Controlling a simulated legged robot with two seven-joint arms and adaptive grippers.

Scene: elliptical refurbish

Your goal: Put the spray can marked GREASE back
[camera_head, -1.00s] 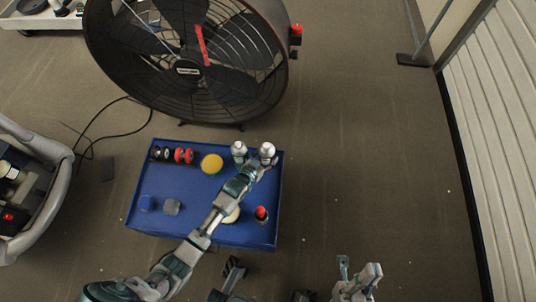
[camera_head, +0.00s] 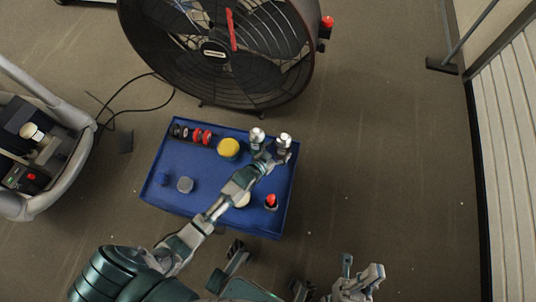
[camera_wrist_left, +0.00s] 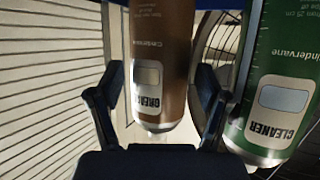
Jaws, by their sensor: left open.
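The brown GREASE can (camera_wrist_left: 162,65) stands between the two fingers of my left gripper (camera_wrist_left: 160,100), upside down in the left wrist view. The fingers are open, one on each side of it; I cannot tell whether they touch it. In the head view the GREASE can appears to be the right one of two silver-topped cans (camera_head: 284,140), at my left gripper (camera_head: 272,157). The green CLEANER can (camera_wrist_left: 280,90) is beside it, outside the fingers; it appears to be the left can (camera_head: 257,135) in the head view. My right gripper (camera_head: 361,272) is open and empty, low in the head view.
Both cans are at the far right part of a blue tray-like surface (camera_head: 190,160). It also holds a yellow round item (camera_head: 229,147), red and black wheels (camera_head: 202,136), and a red-topped item (camera_head: 271,201). A large fan (camera_head: 215,55) stands behind. Floor to the right is clear.

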